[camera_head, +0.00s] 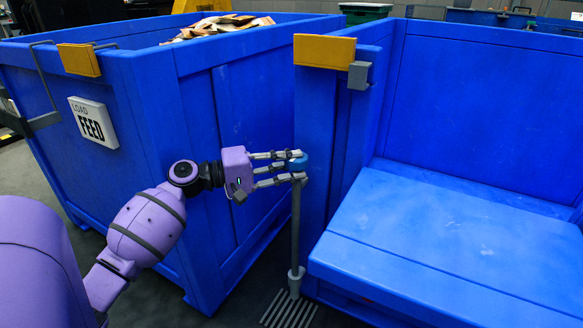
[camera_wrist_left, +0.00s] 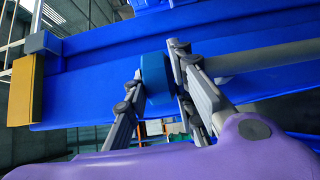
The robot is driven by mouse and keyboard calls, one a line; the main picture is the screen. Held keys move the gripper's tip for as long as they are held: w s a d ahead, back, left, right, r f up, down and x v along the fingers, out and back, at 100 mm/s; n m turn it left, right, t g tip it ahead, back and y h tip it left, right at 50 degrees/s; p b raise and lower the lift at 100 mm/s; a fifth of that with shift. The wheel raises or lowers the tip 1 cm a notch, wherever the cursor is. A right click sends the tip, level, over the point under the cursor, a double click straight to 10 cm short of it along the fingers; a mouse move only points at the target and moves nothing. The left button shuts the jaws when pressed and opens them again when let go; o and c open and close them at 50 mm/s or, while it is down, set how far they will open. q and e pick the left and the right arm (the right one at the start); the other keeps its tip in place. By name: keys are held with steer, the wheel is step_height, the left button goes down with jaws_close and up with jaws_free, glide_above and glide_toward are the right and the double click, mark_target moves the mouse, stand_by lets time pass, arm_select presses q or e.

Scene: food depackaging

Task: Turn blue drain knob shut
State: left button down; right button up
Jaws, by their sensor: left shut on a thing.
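The blue drain knob (camera_head: 299,163) sits at the top of a grey vertical pipe (camera_head: 295,225), beside the front corner of the right blue bin. My left gripper (camera_head: 290,165) reaches it from the left, and its grey fingers are closed around the knob. The left wrist view also shows the knob (camera_wrist_left: 156,78) between the fingers (camera_wrist_left: 155,85), with the grey pipe (camera_wrist_left: 270,57) running off to the right. The fingers hide part of the knob, and I cannot tell its turn angle. My right gripper is not in view.
A blue bin (camera_head: 230,105) with a FEED sign (camera_head: 93,122) and cardboard inside stands at left, close behind my arm. The right blue bin (camera_head: 440,215) has a yellow block (camera_head: 325,51) on its corner. A floor drain grate (camera_head: 289,309) lies below the pipe.

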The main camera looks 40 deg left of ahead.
arm_select(q)
steer(key=shift+r, duration=0.15)
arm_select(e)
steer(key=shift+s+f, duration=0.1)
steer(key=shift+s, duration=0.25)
arm_select(q)
steer(key=c, duration=1.5)
jaws_free()
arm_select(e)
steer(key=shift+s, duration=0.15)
